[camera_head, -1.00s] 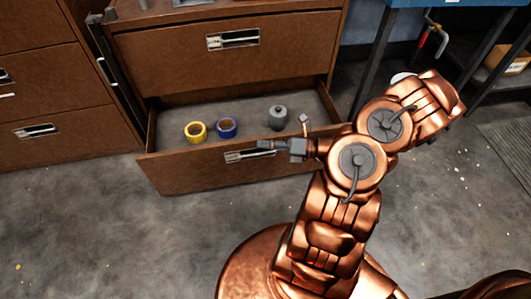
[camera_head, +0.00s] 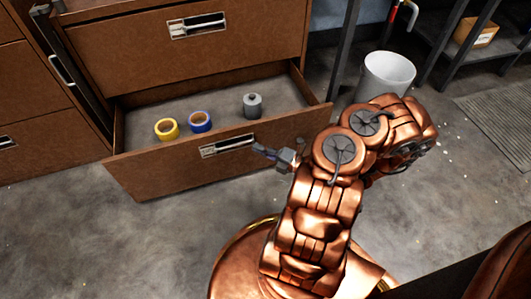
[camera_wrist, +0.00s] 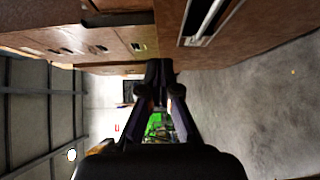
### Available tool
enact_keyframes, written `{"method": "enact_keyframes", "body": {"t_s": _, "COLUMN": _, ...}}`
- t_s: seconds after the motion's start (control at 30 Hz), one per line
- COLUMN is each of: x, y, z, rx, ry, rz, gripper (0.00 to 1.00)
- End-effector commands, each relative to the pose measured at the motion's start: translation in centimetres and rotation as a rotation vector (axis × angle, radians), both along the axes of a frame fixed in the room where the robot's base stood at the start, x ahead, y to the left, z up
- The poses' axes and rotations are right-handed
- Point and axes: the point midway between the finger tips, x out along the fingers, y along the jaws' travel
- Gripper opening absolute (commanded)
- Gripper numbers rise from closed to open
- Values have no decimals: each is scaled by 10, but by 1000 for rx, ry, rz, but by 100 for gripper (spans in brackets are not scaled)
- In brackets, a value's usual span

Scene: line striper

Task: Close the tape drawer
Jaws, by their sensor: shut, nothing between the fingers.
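The tape drawer (camera_head: 150,176) is the low brown drawer, pulled open toward me in the head view. A yellow tape roll (camera_head: 167,128), a blue tape roll (camera_head: 200,122) and a grey object (camera_head: 252,105) are inside it. Its front has a metal handle (camera_head: 228,146). My gripper (camera_head: 262,150) is shut and empty, with its tips near the right end of the handle, in front of the panel. I cannot tell whether it touches. In the wrist view my gripper (camera_wrist: 159,68) has its fingers together, and a brown drawer front with a metal handle (camera_wrist: 204,20) is close by.
A closed drawer (camera_head: 190,50) is above the open one. More brown cabinets (camera_head: 40,110) stand at the left. A white bin (camera_head: 386,75) stands right of the drawer, near my arm. A shelf holds a cardboard box (camera_head: 474,32). The floor (camera_head: 90,240) in front is clear.

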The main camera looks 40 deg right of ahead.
Motion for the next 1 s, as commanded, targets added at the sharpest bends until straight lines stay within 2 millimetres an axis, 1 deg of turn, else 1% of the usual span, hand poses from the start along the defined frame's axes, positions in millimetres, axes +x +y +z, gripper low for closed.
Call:
{"method": "enact_keyframes", "body": {"t_s": 0.1, "x": 17, "y": 8, "z": -4, "rx": 0, "ry": 0, "rz": 4, "gripper": 0}}
{"method": "enact_keyframes", "body": {"t_s": 0.4, "x": 54, "y": 24, "z": -2, "rx": 1, "ry": -4, "rz": 4, "gripper": 0}}
{"method": "enact_keyframes", "body": {"t_s": 0.6, "x": 75, "y": 14, "z": -4, "rx": -3, "ry": 0, "rz": 3, "gripper": 0}}
{"method": "enact_keyframes", "body": {"t_s": 0.8, "x": 87, "y": 8, "z": -2, "rx": -4, "ry": 1, "rz": 2, "gripper": 0}}
{"method": "enact_keyframes", "body": {"t_s": 1.0, "x": 89, "y": 6, "z": 0, "rx": -2, "ry": 1, "rz": 1, "gripper": 0}}
